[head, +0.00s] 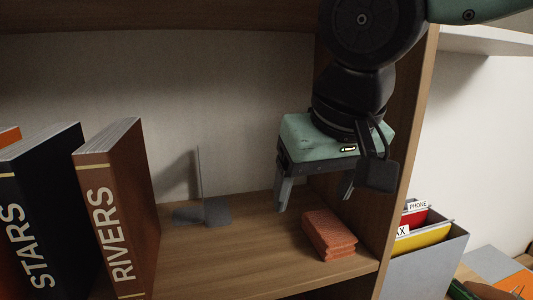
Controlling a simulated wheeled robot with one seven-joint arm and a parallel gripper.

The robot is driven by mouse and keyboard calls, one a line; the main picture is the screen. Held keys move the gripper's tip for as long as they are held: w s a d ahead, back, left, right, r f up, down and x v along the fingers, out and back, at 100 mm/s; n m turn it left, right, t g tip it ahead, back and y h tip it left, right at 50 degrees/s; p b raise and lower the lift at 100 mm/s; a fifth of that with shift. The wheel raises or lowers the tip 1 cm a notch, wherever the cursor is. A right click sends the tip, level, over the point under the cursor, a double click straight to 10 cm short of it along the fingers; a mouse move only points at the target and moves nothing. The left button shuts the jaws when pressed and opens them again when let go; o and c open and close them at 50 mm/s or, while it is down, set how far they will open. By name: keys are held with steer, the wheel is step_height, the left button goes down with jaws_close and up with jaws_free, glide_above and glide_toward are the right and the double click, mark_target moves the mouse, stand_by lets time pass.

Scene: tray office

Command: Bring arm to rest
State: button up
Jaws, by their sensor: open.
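My gripper (315,199) hangs from my arm at the upper right of the head view, in front of a wooden shelf (250,257). Its two fingers point down and stand apart, with nothing between them. A reddish-brown brick (329,234) lies on the shelf below and slightly right of the fingers. A visible gap in the picture separates the fingers from the brick.
A brown RIVERS book (120,215) and a dark STARS book (45,220) stand at the left. A thin grey bookend (216,210) stands right of them. A wooden side panel (405,150) bounds the shelf; a grey file box (428,268) stands beyond it.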

steer(key=s+d+f+n+g+b, duration=0.1)
steer(key=s+f, duration=0.3)
steer(key=f, duration=0.4)
steer(key=s+d+f+n+g+b, duration=0.1)
steer(key=s+d+f+b, duration=0.3)
steer(key=f, duration=0.4)
steer(key=s+d+f+n+g+b, duration=0.2)
steer(key=s+d+f, duration=0.1)
steer(key=f, duration=0.5)
steer(key=shift+s+f+h, duration=0.3)
steer(key=shift+s, duration=0.15)
steer(key=shift+d, duration=0.1)
